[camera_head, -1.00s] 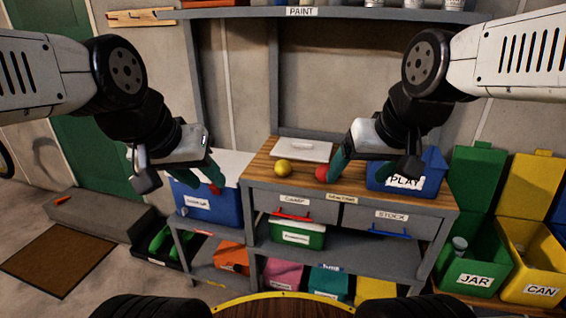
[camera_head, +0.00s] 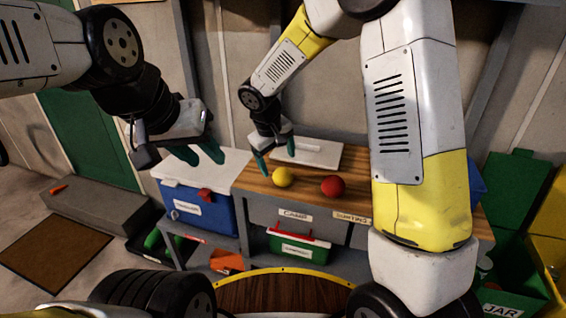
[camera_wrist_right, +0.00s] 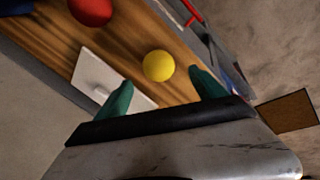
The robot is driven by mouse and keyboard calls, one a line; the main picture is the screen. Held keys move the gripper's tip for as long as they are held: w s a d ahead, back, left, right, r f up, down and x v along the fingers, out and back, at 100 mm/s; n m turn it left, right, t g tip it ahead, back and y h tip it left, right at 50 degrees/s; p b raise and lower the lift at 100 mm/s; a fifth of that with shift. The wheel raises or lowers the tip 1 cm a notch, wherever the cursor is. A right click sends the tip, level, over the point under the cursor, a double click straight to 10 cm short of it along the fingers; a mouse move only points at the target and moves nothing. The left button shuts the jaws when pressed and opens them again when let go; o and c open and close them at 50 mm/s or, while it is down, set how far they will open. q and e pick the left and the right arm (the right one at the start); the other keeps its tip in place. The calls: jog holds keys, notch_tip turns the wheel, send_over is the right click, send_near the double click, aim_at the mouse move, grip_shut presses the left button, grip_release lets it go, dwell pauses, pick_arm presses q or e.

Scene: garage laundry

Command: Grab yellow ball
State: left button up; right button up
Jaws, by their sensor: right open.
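The yellow ball (camera_head: 283,177) rests on the wooden bench top, left of a red ball (camera_head: 331,186). My right gripper (camera_head: 276,166) is open just behind and above the yellow ball in the head view. In the right wrist view, the yellow ball (camera_wrist_right: 158,66) shows just ahead of the gap between the green fingertips (camera_wrist_right: 160,88), with nothing between them. My left gripper (camera_head: 204,156) is open and empty, above the blue box at the left.
A white lidded tray (camera_head: 318,153) lies on the bench behind the balls. The red ball also shows in the right wrist view (camera_wrist_right: 91,10). A blue box with a white lid (camera_head: 197,208) stands left of the bench. My right arm hides the bench's right side.

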aim_at(281, 171)
jog(key=x, duration=0.7)
jog(key=shift+w+d+f, duration=0.1)
jog(key=shift+w, duration=0.15)
jog(key=c, duration=1.5)
jog(key=shift+o, duration=0.2)
